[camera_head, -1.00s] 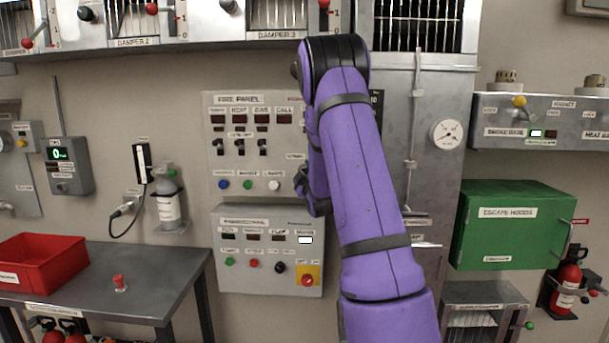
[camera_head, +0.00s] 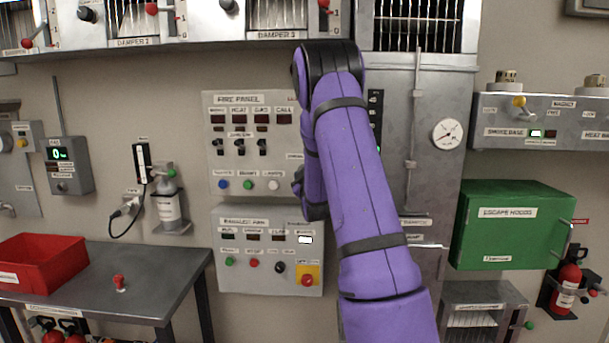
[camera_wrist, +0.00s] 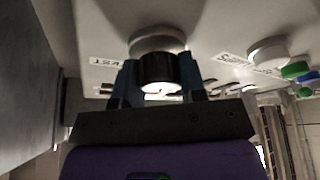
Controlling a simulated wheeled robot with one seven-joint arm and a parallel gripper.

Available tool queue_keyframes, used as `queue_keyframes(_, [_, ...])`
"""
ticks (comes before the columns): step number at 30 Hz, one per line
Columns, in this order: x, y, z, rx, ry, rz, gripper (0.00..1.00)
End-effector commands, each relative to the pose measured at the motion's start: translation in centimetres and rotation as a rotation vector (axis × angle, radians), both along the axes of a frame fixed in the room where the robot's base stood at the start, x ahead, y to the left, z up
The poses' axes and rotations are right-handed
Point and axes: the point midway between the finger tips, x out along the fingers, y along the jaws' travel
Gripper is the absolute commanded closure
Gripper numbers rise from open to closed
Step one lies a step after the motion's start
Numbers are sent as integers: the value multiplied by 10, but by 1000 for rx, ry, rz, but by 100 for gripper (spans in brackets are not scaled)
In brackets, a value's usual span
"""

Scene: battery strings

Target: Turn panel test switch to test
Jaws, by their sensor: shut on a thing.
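The fire panel (camera_head: 222,175) is a pale wall panel with small displays, toggles and a row of blue, green and white buttons. The panel test switch (camera_wrist: 158,67), a dark round knob on a grey collar, sits beyond the white button (camera_wrist: 268,52). It shows in the wrist view; in the head view my arm hides it. My gripper (camera_wrist: 158,80) is shut on this knob, one finger on each side. A label that seems to read TEST (camera_wrist: 106,61) lies beside it. I cannot tell which position the knob points to.
A second panel (camera_head: 222,277) with buttons and a yellow-backed red button is just below. A tall metal cabinet (camera_head: 430,85) stands close on the right. A table (camera_head: 170,265) with a red bin (camera_head: 38,262) is at the left.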

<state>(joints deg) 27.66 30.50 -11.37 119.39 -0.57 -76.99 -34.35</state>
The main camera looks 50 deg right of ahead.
Motion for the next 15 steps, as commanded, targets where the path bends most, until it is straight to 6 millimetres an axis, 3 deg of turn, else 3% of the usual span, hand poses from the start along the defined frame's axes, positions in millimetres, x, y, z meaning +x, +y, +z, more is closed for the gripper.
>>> queue_keyframes(15, [0,0,0,319,-375,1,85])
